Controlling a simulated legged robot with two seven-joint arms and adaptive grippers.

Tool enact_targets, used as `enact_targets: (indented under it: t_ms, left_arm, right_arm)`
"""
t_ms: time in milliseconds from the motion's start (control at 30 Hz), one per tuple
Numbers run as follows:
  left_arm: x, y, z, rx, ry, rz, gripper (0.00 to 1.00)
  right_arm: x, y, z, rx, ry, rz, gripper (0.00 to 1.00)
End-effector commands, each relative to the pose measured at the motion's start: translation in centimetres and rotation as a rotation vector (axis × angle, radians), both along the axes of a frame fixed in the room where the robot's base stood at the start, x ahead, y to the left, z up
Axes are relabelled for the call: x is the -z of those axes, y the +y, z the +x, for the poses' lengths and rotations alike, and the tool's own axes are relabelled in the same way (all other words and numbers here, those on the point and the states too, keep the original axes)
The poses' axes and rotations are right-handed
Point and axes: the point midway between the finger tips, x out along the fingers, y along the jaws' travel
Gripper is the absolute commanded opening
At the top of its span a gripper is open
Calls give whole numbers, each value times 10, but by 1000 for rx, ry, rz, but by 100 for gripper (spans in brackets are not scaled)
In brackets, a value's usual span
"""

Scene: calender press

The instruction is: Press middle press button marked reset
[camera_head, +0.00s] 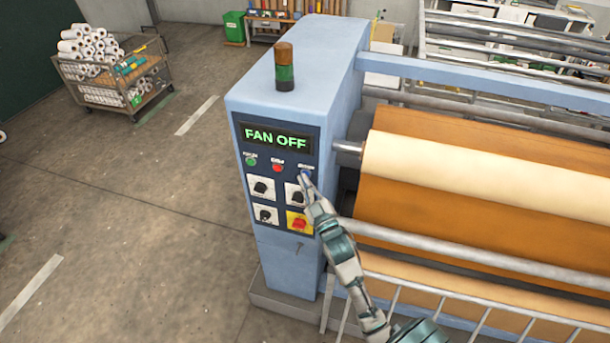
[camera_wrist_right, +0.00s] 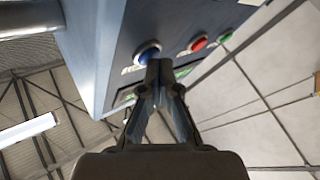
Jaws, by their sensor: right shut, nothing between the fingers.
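A row of three round buttons sits under a display (camera_head: 275,137) that reads FAN OFF. The green button (camera_head: 250,161) is at the left, the red button (camera_head: 277,168) in the middle and the blue button (camera_head: 306,173) at the right. Their labels are too small to read. My right gripper (camera_head: 305,185) is shut and empty, with its tips just below the blue button. In the right wrist view the shut fingertips (camera_wrist_right: 158,68) are close beside the blue button (camera_wrist_right: 148,52); contact cannot be told. The red button (camera_wrist_right: 198,42) is clear of them. My left gripper is out of view.
Below the buttons are black rotary knobs (camera_head: 262,188) and a red switch on a yellow plate (camera_head: 294,222). A guard rail (camera_head: 440,305) and the press rollers (camera_head: 470,185) lie right of the panel. Open floor (camera_head: 130,230) lies left.

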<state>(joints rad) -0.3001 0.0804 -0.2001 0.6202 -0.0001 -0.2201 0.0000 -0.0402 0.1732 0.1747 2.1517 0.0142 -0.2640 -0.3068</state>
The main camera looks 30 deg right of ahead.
Motion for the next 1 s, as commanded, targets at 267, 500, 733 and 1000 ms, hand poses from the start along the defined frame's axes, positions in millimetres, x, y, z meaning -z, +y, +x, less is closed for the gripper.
enact_targets:
  t_ms: [267, 500, 733, 1000]
  left_arm:
    - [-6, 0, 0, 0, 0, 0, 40]
    - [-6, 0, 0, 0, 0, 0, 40]
    - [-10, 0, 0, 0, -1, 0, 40]
    - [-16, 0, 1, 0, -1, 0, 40]
  right_arm:
    - [-1, 11, -7, 0, 1, 1, 0]
    - [0, 11, -8, 0, 0, 0, 0]
    - [-1, 21, -15, -1, 0, 0, 0]
    - [-1, 41, -33, -1, 1, 2, 0]
